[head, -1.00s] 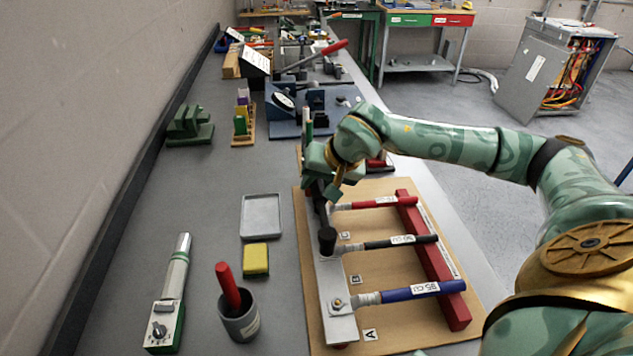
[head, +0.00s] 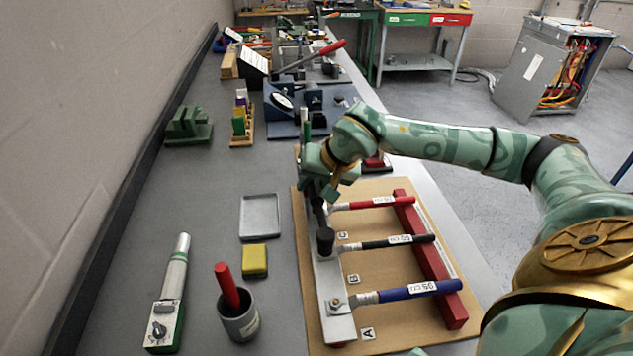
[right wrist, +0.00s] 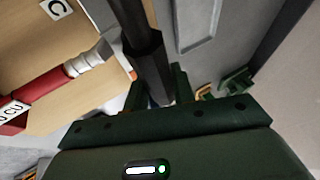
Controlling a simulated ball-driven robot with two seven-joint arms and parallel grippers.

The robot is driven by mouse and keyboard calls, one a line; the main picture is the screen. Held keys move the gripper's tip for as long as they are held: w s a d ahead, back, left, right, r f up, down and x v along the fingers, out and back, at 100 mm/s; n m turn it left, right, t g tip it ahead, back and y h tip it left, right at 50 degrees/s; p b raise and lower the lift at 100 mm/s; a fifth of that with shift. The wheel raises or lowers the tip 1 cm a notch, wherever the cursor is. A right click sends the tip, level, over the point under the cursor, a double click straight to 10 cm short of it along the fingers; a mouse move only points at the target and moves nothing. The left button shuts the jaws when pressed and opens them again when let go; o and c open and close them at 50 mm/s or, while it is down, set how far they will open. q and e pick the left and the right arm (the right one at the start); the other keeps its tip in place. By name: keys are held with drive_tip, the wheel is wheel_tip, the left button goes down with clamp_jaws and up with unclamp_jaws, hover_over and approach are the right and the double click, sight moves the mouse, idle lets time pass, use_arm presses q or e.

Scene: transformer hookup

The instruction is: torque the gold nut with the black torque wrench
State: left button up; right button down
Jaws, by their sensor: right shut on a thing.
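The black torque wrench (head: 325,240) lies along the metal bar (head: 328,272) at the left of the board, its thick black end near the black cable's lug. My right gripper (head: 319,190) is shut on the wrench near the red cable's end; the wrist view shows the dark shaft (right wrist: 145,45) running away from between its fingers (right wrist: 155,92). A small brownish-gold nut (head: 335,302) shows on the blue cable's lug by label A. Whether another gold nut sits under the wrench or gripper is hidden. My left gripper is not in view.
Red (head: 375,202), black (head: 390,242) and blue (head: 410,291) cables rest across a red block (head: 440,265). Left of the board are a grey tray (head: 260,216), a yellow block (head: 254,262), a cup with a red-handled tool (head: 241,322) and a green-based tester (head: 163,325).

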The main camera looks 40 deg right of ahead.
drive_tip(key=shift+r, duration=0.1)
drive_tip(key=shift+r+p, duration=1.8)
drive_tip(key=shift+r, duration=0.4)
